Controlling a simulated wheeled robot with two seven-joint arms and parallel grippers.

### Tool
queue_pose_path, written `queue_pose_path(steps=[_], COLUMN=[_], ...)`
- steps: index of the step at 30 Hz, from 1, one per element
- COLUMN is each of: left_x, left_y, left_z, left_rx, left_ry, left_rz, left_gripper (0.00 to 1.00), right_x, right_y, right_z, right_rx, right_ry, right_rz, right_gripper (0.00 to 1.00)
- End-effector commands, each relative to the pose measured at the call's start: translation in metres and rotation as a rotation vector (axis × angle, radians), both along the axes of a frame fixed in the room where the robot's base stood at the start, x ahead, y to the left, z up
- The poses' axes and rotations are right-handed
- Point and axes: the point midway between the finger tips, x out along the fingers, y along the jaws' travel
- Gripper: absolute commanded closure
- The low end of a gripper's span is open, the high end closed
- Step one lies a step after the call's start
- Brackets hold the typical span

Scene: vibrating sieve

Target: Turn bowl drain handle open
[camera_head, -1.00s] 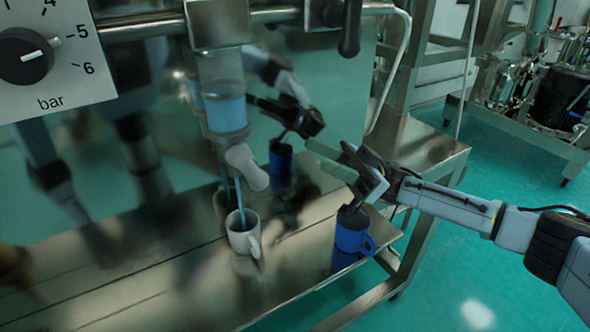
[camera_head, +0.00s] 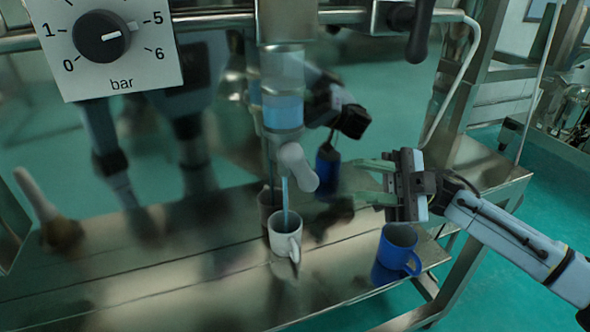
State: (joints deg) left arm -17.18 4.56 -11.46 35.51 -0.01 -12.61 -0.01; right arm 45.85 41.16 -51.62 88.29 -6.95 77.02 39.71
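A pale grey handle (camera_head: 298,167) sits on the drain spout below a clear tube (camera_head: 283,100) holding blue liquid. It hangs tilted down to the right. A thin blue stream (camera_head: 286,194) runs from the spout into a white mug (camera_head: 285,236). I cannot tell for certain that this is the bowl drain handle. My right gripper (camera_head: 366,181) is right of the handle and apart from it, above the blue mug. Its two green fingers point left, spread and empty. My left gripper is out of view.
A blue mug (camera_head: 398,248) stands on the steel shelf (camera_head: 190,285) below my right gripper. A pressure dial (camera_head: 102,40) and a black lever (camera_head: 420,32) are above. A pale handle-like shape (camera_head: 35,195) shows at left. The shiny back panel mirrors my arms and the mugs.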

Motion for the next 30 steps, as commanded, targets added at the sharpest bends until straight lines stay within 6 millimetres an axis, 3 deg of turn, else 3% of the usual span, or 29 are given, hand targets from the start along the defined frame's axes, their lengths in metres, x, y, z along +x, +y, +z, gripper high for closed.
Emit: queue_pose_path(steps=[3,7,12,18,24,30], left_x=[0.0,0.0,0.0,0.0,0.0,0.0], left_y=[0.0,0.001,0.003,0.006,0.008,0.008], left_z=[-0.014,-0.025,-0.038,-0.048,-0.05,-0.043], left_rx=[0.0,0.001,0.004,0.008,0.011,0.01], left_ry=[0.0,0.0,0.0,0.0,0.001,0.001], left_rz=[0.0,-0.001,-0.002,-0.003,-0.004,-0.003], left_gripper=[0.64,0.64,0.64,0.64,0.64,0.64], right_x=[-0.023,-0.034,-0.031,-0.016,-0.009,-0.004], right_y=[0.017,0.025,0.02,-0.002,-0.012,0.009], right_z=[-0.003,-0.003,0.0,0.009,0.015,0.017], right_rx=[0.06,0.126,0.164,0.095,0.034,0.036], right_ry=[-0.459,-0.996,-1.71,-2.35,-2.589,-2.597], right_rz=[-0.146,-0.335,-0.585,-0.762,-0.797,-0.799], right_gripper=[0.7,0.7,0.7,0.7,0.7,0.7])
